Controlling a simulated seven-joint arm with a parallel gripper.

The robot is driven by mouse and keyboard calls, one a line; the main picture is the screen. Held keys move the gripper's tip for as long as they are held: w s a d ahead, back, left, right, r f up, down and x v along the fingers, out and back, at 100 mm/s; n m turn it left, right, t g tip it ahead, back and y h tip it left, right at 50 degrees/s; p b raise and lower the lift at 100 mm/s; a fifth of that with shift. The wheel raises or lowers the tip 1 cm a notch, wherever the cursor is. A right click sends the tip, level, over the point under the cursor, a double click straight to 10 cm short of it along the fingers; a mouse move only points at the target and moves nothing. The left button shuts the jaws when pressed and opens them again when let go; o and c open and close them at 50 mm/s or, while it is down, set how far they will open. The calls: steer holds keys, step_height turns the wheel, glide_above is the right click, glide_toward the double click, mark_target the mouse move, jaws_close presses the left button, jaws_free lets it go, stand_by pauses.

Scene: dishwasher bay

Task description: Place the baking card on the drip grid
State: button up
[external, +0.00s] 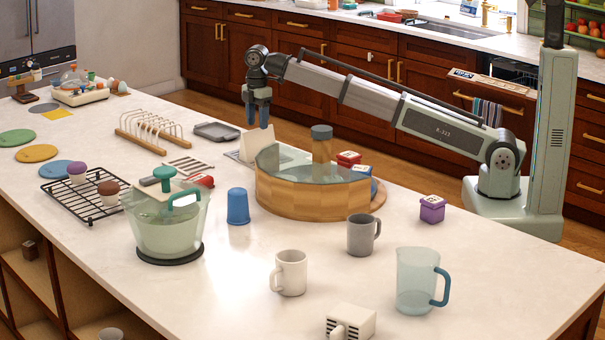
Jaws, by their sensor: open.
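My gripper (257,123) has blue fingers that point down. It is open and empty, above the far side of the white counter. Below it and slightly right is a pale, card-like panel (262,142), which looks like the baking card. The wooden drum partly hides its lower right, and a flat pale piece (232,156) lies at its left. I cannot tell whether the fingers are directly over the panel. A small slatted grid (188,166) lies flat to the left and looks like the drip grid. Its surface appears bare.
A large wooden drum with a glass lid (312,190) stands right of the panel. A wooden-ended rack (150,130) and grey tray (217,131) lie behind the grid. A black wire rack (85,195), glass pot (166,225) and blue cup (238,206) stand nearer.

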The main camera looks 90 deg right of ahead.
step_height(320, 180, up, 6)
steer(key=shift+r, duration=0.25)
